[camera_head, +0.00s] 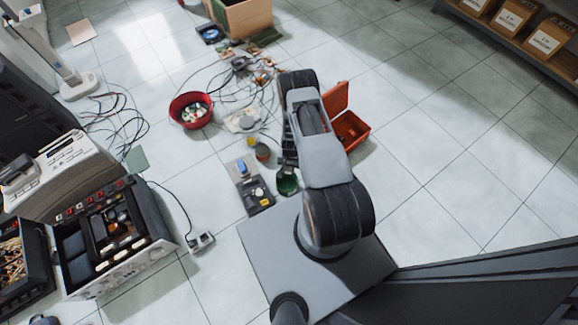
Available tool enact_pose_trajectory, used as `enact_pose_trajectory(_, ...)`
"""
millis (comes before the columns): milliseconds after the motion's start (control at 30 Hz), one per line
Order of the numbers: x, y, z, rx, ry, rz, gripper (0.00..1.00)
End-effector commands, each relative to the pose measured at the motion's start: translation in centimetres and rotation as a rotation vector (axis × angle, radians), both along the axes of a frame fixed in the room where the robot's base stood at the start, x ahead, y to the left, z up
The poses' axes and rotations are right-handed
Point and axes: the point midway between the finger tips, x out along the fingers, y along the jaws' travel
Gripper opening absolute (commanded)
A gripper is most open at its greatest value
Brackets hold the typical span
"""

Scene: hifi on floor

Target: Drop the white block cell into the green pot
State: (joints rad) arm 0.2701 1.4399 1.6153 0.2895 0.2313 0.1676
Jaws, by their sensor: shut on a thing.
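The green pot (288,187) stands on the floor just in front of my base, partly covered by my gripper and arm. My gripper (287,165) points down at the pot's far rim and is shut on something. The held thing is hidden by the gripper, so I cannot tell whether it is the white block cell. I cannot tell whether the fingertips are above the pot or inside its rim. No separate white block cell can be made out with certainty.
A red bowl (191,104) holds several small pieces. An open orange case (349,125) stands right of my arm. Cables lie behind; the right floor is clear.

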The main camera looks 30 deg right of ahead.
Motion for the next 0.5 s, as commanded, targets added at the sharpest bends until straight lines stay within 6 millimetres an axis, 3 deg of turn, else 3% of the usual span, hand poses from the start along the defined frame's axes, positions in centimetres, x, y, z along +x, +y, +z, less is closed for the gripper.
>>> enact_pose_trajectory(33, 0.0, 0.0, -1.0, 0.000, 0.000, 0.000, 0.06)
enact_pose_trajectory(200, 0.0, 0.0, -2.2, 0.000, 0.000, 0.001, 0.06)
enact_pose_trajectory(500, 0.0, 0.0, -2.3, 0.000, 0.000, 0.001, 0.06)
